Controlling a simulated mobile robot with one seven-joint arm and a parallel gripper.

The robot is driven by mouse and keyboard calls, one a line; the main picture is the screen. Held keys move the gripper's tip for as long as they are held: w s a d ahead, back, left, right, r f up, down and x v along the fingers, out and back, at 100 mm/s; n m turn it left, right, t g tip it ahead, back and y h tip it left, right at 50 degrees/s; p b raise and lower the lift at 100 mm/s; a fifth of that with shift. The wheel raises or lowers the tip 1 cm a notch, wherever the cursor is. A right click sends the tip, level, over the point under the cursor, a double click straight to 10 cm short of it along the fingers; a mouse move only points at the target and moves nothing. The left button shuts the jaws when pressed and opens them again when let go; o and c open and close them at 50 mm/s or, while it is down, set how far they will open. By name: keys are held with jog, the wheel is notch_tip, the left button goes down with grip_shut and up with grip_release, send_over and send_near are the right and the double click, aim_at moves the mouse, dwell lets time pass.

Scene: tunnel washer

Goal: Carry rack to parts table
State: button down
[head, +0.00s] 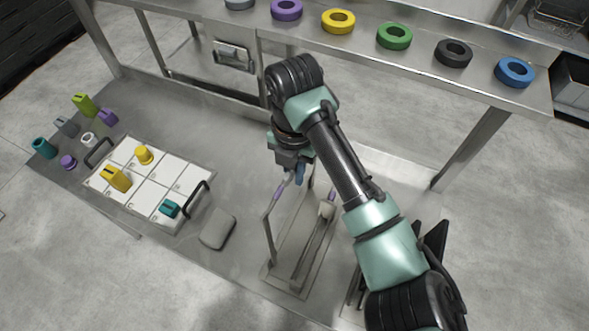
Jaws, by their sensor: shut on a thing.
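The rack (268,240) is a metal frame with two uprights, a long flat base and purple marks near its top. A small pale piece (327,208) shows at its right side. My gripper (299,175) points down and is shut on the top of the rack, between its uprights. My arm hides part of the rack's right side. The rack is over the front part of the steel table (225,125); I cannot tell whether its base touches the surface.
A white gridded tray (150,190) with black handles holds yellow and teal parts. Several coloured parts stand left of it. A grey block (217,229) lies between tray and rack. A raised steel bench (420,65) carries coloured rings behind. Bare tabletop lies behind the tray.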

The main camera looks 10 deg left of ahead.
jog(key=shift+w+f, duration=0.1)
jog(key=shift+f, duration=0.1)
dwell(0.4)
jog(key=c, duration=0.9)
grip_release()
jog(key=shift+o, duration=0.2)
notch_tip(320, 180, up, 13)
jog(key=shift+f+b, duration=0.1)
jog(key=shift+b, duration=0.2)
